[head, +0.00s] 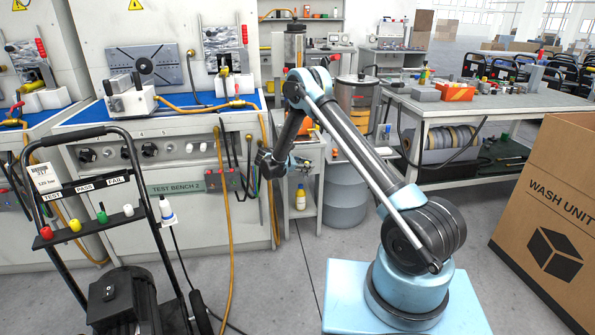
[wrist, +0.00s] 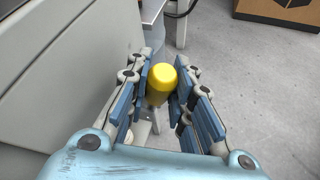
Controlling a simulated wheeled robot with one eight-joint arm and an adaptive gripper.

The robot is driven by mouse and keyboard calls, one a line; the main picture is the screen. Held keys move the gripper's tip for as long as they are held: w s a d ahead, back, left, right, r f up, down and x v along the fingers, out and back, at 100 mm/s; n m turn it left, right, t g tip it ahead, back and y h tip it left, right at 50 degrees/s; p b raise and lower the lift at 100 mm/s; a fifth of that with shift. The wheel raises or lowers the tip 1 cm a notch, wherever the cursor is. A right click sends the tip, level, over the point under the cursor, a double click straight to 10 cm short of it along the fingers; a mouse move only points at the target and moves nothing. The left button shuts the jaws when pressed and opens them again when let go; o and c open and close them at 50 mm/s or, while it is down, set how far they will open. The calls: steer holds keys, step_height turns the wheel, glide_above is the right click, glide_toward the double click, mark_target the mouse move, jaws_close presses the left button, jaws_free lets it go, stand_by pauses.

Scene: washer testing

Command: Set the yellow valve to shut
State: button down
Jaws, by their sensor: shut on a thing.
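In the wrist view my gripper (wrist: 160,95) has its fingers closed on both sides of a yellow round-ended thing (wrist: 161,79). Its lower part is hidden between the fingers, and I cannot tell whether it is part of the yellow valve. In the head view a yellow handle (head: 224,71) stands on a brass fitting at the back of the right-hand bench; it looks like a valve handle. My arm's end (head: 270,163) hangs well below it, in front of the bench's right end. The fingertips cannot be made out there.
Test bench 2 (head: 175,187) has orange hoses hanging on its front. A cart with a yellow bottle (head: 300,197) stands right of it. A black-framed trolley (head: 88,187) is at front left, and a large carton (head: 552,200) at right.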

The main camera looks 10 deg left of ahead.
steer(key=shift+w+a, duration=0.15)
steer(key=shift+a, duration=0.05)
stand_by(0.3)
steer(key=c, duration=1.4)
jaws_free()
steer(key=v, duration=1.2)
steer(key=shift+d, duration=0.1)
